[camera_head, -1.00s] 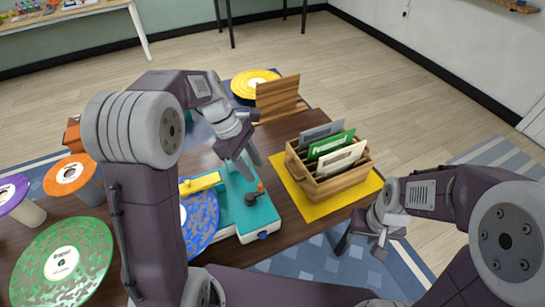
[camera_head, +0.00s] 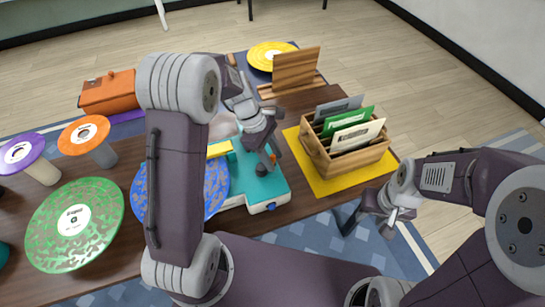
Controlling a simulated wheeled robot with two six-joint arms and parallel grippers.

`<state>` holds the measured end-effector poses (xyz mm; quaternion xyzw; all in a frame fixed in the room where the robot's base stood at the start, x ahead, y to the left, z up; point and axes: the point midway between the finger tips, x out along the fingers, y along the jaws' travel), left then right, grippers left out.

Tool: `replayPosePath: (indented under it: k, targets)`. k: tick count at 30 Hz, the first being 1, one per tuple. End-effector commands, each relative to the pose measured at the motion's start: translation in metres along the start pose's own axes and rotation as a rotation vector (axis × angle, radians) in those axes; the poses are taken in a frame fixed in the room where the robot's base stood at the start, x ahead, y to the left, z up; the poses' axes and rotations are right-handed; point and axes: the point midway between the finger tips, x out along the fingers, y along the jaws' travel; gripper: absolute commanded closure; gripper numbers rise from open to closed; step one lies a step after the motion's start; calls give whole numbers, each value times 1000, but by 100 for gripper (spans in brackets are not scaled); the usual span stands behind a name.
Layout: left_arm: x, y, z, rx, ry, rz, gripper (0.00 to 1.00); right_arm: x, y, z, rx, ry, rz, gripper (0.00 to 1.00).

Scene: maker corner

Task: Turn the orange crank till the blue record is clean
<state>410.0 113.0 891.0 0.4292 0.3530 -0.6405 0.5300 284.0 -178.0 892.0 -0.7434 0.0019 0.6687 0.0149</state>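The blue record (camera_head: 214,188) lies on the teal cleaning machine (camera_head: 272,192), with specks across its surface. My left arm hides its middle. A yellow bar (camera_head: 219,150) reaches over the record. The crank's orange knob (camera_head: 273,159) shows at the machine's right side, beside the fingertips of my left gripper (camera_head: 266,160). The gripper points down over the crank and covers part of it; I cannot tell whether the fingers hold the knob. My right gripper (camera_head: 366,225) is open and empty, beyond the table's front edge.
A wooden crate (camera_head: 316,154) of record sleeves stands on a yellow mat (camera_head: 318,186) to the right. A green record (camera_head: 100,232), an orange record (camera_head: 97,124) and a purple record (camera_head: 36,140) stand left. An orange case (camera_head: 108,94) and a wooden rack (camera_head: 299,68) are behind.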

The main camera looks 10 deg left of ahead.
Motion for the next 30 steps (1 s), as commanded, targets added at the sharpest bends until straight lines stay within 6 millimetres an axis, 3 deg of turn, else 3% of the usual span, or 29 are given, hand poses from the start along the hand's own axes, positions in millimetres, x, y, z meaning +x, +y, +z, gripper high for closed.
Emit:
replayPosePath:
  k: [4,8,20,30]
  targets:
    - [0,0,0,0,0,0,64,0,0,0,0,0,0,62]
    - [0,0,0,0,0,0,100,0,0,0,0,0,0,62]
    - [-2,-1,2,39,0,-17,100,-8,0,-1,0,0,0,62]
    - [-4,-8,9,263,0,-110,100,-39,-1,-4,0,0,0,62]
